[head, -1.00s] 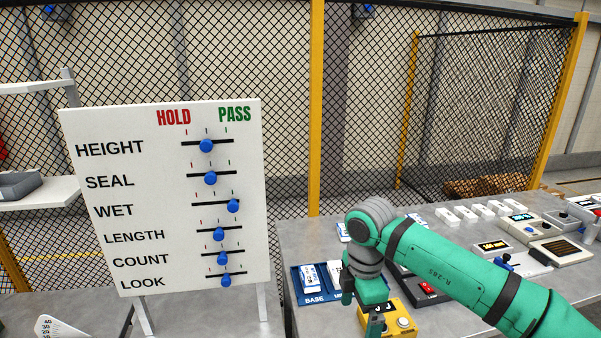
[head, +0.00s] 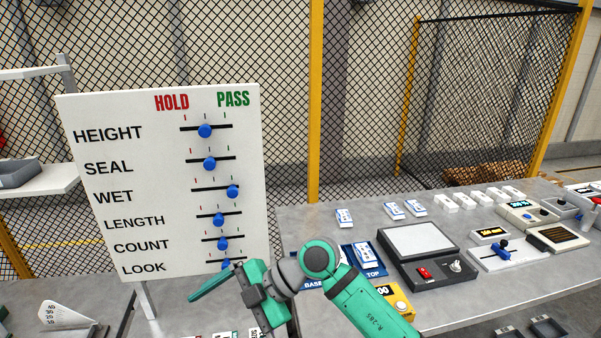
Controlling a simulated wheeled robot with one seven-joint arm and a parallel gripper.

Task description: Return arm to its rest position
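My green arm (head: 362,298) rises from the bottom edge in the head view and bends at a round grey-and-green joint. My gripper (head: 250,290) is at the left of this joint, in front of the lower edge of the white board. A slim green part of it points left and down. Its fingertips do not show clearly, so I cannot tell whether it is open or shut. I see nothing held in it. The arm partly covers the blue tray (head: 381,270) marked BASE and TOP and the yellow device (head: 402,302).
The white board (head: 85,113) with HOLD/PASS sliders stands close behind my gripper; its LOOK knob is partly covered. A dark-framed panel (head: 462,272) with a red switch, white blocks (head: 467,203) and small devices occupy the grey table (head: 300,222). Mesh fencing (head: 250,50) stands behind.

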